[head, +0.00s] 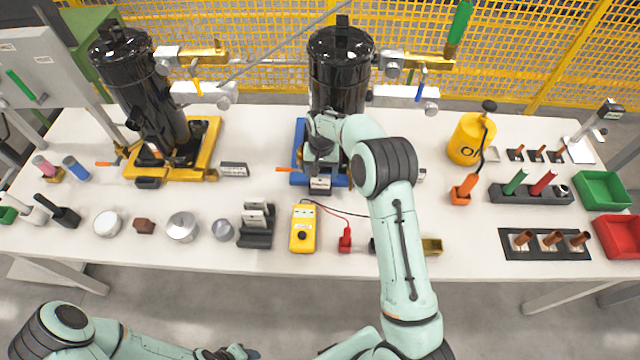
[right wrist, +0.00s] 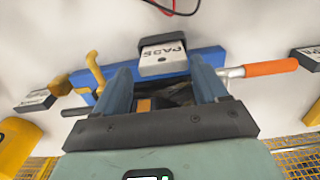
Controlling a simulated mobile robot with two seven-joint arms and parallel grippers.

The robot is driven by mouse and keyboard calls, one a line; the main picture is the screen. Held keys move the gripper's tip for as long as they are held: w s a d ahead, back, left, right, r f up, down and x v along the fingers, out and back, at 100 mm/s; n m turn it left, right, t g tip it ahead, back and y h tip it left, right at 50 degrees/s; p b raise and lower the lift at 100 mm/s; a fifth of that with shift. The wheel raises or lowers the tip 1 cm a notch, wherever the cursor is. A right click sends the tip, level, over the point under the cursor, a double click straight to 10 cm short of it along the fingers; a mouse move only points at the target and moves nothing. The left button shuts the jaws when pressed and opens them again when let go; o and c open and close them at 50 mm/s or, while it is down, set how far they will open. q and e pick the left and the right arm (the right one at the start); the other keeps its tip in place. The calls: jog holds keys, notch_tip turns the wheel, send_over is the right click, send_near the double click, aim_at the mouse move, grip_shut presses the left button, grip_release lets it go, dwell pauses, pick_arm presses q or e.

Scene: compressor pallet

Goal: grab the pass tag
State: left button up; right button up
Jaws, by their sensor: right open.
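The pass tag (right wrist: 164,52) is a small block with a white face lettered PASS and a dark edge. It lies at the front edge of the blue base (right wrist: 208,57) under the right black compressor (head: 338,75). In the head view the tag (head: 320,183) shows just in front of my right gripper (head: 319,170). In the right wrist view my right gripper (right wrist: 162,75) is open, its two blue-grey fingers apart, with the tag just beyond and between the tips. Nothing is held. Part of my left gripper (head: 228,353) shows at the bottom edge; its jaws are unclear.
A holder with tags (head: 256,230) and a yellow meter (head: 303,228) with a red lead stand at the table's front. A second tag (head: 234,169) lies left of the blue base. An orange handle (right wrist: 270,67) sticks out beside the base. A yellow oil can (head: 470,140) stands right.

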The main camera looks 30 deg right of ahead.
aim_at(320, 176)
jog(key=shift+w+f+p, duration=0.15)
jog(key=shift+f, duration=1.45)
jog(key=shift+w+f+p, duration=0.15)
jog(key=shift+f, duration=1.4)
jog(key=c, duration=0.7)
